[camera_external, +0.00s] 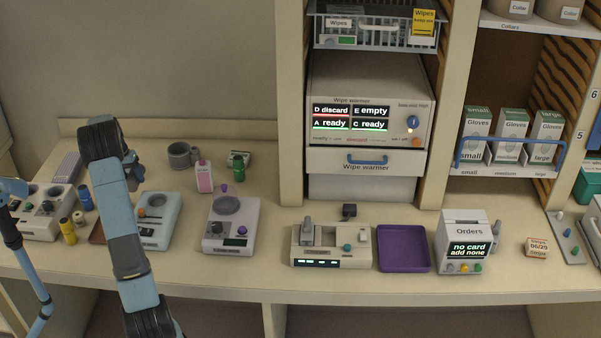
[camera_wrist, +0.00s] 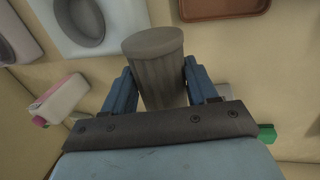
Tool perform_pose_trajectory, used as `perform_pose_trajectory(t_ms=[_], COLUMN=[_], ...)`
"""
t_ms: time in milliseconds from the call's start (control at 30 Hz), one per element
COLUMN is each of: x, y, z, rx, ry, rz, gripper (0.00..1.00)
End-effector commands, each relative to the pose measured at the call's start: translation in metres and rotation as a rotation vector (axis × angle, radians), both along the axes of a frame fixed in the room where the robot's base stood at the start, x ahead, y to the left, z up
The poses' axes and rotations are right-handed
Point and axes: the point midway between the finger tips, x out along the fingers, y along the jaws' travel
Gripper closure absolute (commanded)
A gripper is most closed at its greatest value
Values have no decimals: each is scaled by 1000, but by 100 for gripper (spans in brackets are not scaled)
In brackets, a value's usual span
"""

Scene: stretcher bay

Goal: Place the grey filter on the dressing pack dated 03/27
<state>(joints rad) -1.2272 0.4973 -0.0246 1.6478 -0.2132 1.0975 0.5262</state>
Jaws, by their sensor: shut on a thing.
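The grey filter (camera_wrist: 158,75) is a ribbed grey cylinder in the wrist view. My gripper (camera_wrist: 157,82) is shut on it, with one blue finger on each side. In the external view my arm hides most of my gripper, and I cannot make out the filter there. No pack that reads 03/27 shows in either view. A small box marked strips (camera_external: 537,247) at the far right of the counter reads 06/29.
A pale device with an oval dish (camera_wrist: 88,22), a brown tray (camera_wrist: 222,8) and a pink-capped bottle (camera_wrist: 62,98) lie near my gripper. A purple tray (camera_external: 404,249) is empty, between a grey device (camera_external: 331,247) and the Orders box (camera_external: 463,226). A wipe warmer (camera_external: 366,100) stands behind.

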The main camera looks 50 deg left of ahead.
Motion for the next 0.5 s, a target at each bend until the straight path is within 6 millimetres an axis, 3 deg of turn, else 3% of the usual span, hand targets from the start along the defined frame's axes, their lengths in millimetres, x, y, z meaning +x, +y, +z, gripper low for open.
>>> perform_pose_trajectory(t_ms=[200,500], x=[13,20], y=[19,28], z=[-27,-42], rx=[0,0], ry=[0,0], rz=[0,-1], gripper=[82,82])
